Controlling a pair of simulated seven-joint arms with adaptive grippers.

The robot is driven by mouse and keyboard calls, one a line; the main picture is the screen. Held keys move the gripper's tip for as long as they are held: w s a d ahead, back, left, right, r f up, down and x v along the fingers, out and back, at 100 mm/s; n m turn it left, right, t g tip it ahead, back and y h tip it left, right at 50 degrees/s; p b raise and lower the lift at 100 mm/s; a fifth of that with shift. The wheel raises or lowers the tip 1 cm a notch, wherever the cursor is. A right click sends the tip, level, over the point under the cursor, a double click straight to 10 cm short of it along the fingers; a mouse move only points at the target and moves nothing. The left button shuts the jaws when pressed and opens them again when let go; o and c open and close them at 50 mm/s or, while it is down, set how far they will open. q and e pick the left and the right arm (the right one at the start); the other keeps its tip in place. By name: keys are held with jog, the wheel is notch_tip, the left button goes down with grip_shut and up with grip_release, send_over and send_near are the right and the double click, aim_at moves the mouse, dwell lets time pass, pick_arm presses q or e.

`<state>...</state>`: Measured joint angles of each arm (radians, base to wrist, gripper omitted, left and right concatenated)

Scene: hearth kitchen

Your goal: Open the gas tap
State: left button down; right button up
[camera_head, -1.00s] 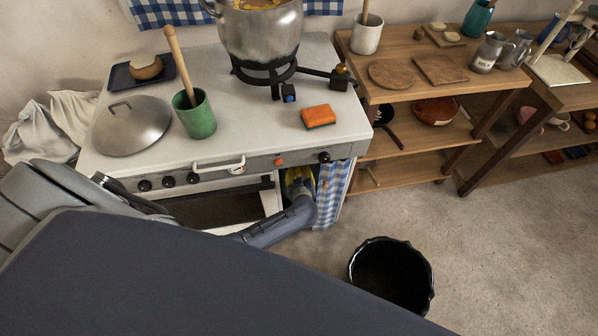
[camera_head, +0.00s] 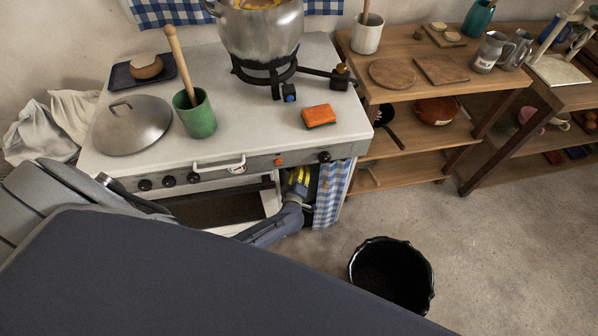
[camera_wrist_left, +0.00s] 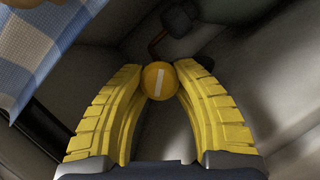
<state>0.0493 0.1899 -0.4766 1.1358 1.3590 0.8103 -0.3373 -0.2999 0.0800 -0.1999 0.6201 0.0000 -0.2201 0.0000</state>
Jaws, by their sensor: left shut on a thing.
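In the left wrist view the gas tap's round yellow knob (camera_wrist_left: 158,81), with a pale bar across its face, sits between the tips of my left gripper (camera_wrist_left: 160,88). Both yellow ribbed fingers are shut on it. A dark valve part and an orange-brown pipe (camera_wrist_left: 158,42) show behind the knob. In the head view my left gripper (camera_head: 298,181) reaches into the dark opening under the stove's right end, beside the blue checked curtain (camera_head: 332,190); the knob is hidden there. My right gripper is not in view.
The checked curtain also hangs close at the upper left of the left wrist view (camera_wrist_left: 40,45). The stove (camera_head: 250,120) carries a large pot (camera_head: 258,32), an orange sponge (camera_head: 319,116) and a green mortar (camera_head: 195,115). A black bin (camera_head: 425,265) stands on the floor.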

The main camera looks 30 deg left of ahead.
pick_arm(q)
jog(key=n+t, duration=0.2)
jog(key=n, duration=0.2)
jog(key=shift+a+f+n, duration=0.1)
jog(key=shift+a+n, duration=0.05)
jog(key=shift+n, duration=0.15)
jog(key=shift+n+t, duration=0.9)
jog(key=shift+n, duration=1.2)
jog(key=c, duration=0.9)
grip_release()
jog(key=shift+s+f, duration=0.1)
jog(key=shift+s, duration=0.1)
jog(key=v, duration=1.1)
jog(key=shift+s+d, duration=0.2)
jog(key=shift+s, duration=0.1)
jog(key=shift+f, duration=0.1)
